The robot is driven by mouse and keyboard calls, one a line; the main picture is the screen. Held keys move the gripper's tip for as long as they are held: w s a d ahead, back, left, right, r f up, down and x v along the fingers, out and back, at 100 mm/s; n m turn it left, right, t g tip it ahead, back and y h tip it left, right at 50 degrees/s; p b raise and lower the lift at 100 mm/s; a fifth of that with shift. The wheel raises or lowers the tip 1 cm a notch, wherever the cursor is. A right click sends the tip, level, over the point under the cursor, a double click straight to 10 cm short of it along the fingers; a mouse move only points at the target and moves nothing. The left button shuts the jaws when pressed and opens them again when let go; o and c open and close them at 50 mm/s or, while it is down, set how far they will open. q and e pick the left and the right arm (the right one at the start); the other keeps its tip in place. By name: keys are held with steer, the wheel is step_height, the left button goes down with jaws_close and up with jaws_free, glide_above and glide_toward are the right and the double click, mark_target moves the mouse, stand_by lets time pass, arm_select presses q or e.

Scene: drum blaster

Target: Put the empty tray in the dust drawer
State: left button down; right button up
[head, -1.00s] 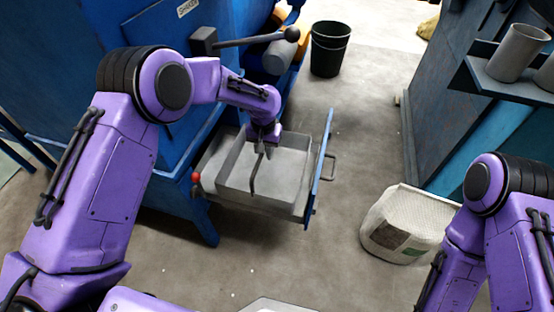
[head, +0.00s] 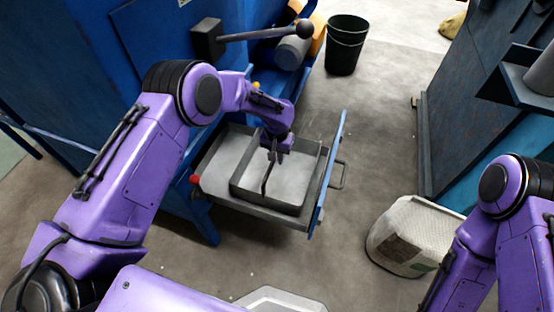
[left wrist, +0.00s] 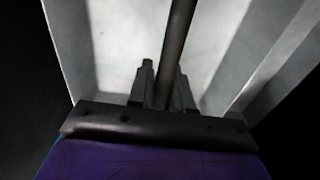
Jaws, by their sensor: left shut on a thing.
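The empty grey tray (head: 250,196) is a shallow open box with a dark bar handle (head: 266,181) across it. It is at the right part of the pulled-out dust drawer (head: 215,178), within the drawer's outline; I cannot tell if it rests on the drawer floor. My left gripper (head: 270,157) is shut on the bar handle from above. In the left wrist view the bar (left wrist: 176,45) runs between the fingers (left wrist: 163,88), with the pale tray interior (left wrist: 120,40) beyond. My right arm shows at the right, its gripper out of view.
The drawer's blue front panel (head: 329,172) with its pull stands right of the tray. A lever with a ball end (head: 305,29) juts from the blue machine above. A black bucket (head: 345,45) and a white sack (head: 413,236) stand on the floor. Floor between is clear.

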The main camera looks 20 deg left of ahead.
arm_select(q)
steer(key=shift+w+f, duration=0.1)
steer(key=shift+f, duration=0.35)
steer(key=c, duration=1)
jaws_free()
steer(key=shift+f, duration=0.15)
steer(key=shift+c, duration=0.2)
step_height(320, 180, up, 12)
steer(key=p, duration=0.2)
steer(key=shift+p, duration=0.3)
